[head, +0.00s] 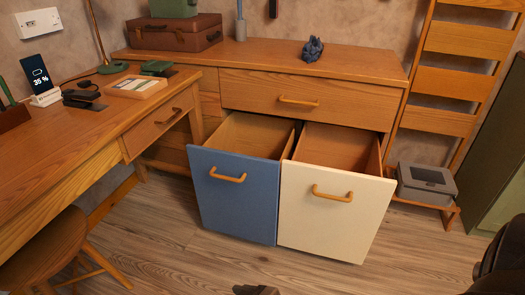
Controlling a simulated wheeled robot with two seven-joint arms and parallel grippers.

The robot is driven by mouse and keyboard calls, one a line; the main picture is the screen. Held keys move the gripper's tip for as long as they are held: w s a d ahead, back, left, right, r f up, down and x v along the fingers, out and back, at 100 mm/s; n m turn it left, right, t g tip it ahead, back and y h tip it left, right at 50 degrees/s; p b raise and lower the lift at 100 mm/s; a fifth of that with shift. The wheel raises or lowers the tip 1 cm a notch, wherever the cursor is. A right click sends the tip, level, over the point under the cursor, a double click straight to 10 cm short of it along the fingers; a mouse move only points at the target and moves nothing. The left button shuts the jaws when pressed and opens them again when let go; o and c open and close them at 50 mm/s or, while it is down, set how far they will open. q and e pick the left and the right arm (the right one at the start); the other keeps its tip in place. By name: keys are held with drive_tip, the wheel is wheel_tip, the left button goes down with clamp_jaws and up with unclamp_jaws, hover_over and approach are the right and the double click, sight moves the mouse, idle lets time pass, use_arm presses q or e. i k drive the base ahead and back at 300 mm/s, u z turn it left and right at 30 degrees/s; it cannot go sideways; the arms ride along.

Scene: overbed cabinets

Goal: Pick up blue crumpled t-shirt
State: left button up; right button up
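A small dark blue crumpled t-shirt (313,49) lies in a heap on the wooden top of the dresser (360,58), right of its middle. Nothing touches it except the dresser top. A dark rounded part, likely of my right arm, shows at the lower right edge.
A blue-fronted drawer (234,195) and a cream-fronted drawer (332,211) stand pulled out below the t-shirt. A desk (60,135) and stool (45,250) fill the left. A brown suitcase (174,33) shares the dresser top. A shelf ladder (445,80) stands right.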

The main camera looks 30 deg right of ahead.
sight(313, 50)
drive_tip(key=z, duration=1.35)
drive_tip(key=i, duration=0.95)
drive_tip(key=u, duration=0.6)
